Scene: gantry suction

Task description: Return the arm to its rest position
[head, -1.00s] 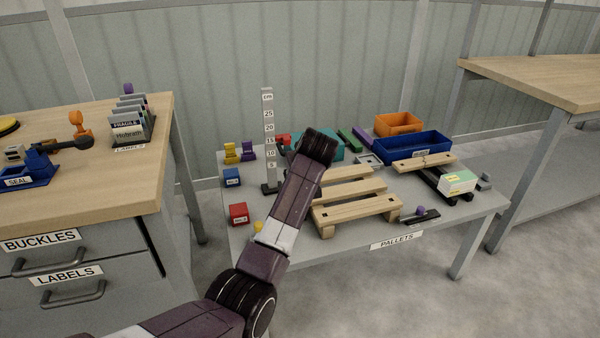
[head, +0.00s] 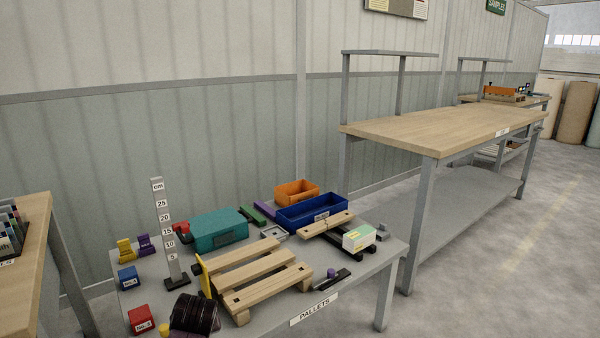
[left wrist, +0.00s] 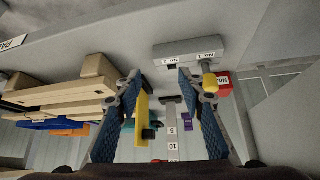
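My left arm (head: 195,313) shows as a dark rounded joint at the bottom left of the head view, by the front edge of the pallet table (head: 352,284). The left gripper (left wrist: 159,74) is in the left wrist view, its two blue-padded fingers spread apart. Nothing is clearly held between them. A yellow upright piece (left wrist: 142,108) appears beside one finger; whether they touch cannot be told. A grey labelled block (left wrist: 188,52) lies beyond the fingertips. My right arm and gripper are not in view.
The table carries a wooden pallet (head: 262,276), a height gauge (head: 163,235), a teal case (head: 218,230), a blue bin (head: 312,214), an orange bin (head: 297,192), and blue (head: 128,278) and red (head: 141,320) blocks. A wooden workbench (head: 445,127) stands right. Floor at right is clear.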

